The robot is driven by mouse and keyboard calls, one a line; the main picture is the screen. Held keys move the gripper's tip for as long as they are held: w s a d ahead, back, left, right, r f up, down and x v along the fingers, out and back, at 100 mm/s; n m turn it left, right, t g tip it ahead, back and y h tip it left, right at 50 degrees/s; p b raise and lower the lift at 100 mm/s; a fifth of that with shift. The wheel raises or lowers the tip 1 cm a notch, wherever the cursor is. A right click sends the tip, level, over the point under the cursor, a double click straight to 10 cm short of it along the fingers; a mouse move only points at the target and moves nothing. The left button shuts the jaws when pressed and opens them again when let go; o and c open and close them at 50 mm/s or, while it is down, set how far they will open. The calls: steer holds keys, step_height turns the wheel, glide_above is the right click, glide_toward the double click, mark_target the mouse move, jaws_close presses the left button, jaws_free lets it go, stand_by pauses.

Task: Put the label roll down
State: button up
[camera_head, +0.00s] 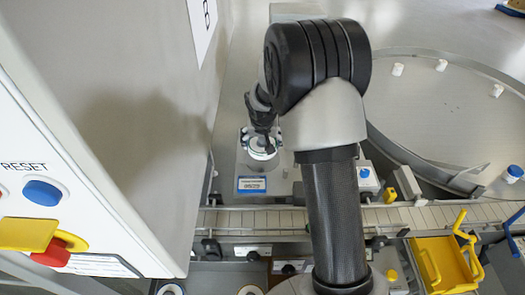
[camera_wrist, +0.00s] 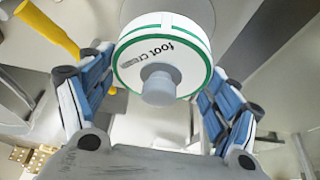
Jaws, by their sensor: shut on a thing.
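The label roll (camera_wrist: 139,52) is white with green edges and "foot cr..." lettering, seen in the wrist view. A grey round core or peg (camera_wrist: 160,86) stands out from its middle; I cannot tell whether it is part of the roll. My gripper (camera_wrist: 160,72) is shut on the roll, with a blue-padded finger on each side. In the head view my gripper (camera_head: 262,122) points down over a small round pale thing (camera_head: 262,150) on the grey machine top. My arm and gripper partly cover that spot, and any gap beneath the roll cannot be judged.
A blue-framed display (camera_head: 252,184) sits just in front of the gripper. The conveyor (camera_head: 280,220) runs across below. A large round table (camera_head: 440,110) with several white caps is at right. A tall cabinet (camera_head: 130,90) stands close at left. A yellow bin (camera_head: 440,262) is lower right.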

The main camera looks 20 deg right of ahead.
mark_target(263, 150)
steer(key=shift+f+b, duration=0.5)
steer(key=shift+f, duration=1.45)
steer(key=shift+f, duration=0.1)
steer(key=shift+f+b, duration=0.25)
steer(key=shift+b, duration=0.15)
steer(key=o, duration=1.1)
steer(key=shift+r, duration=0.1)
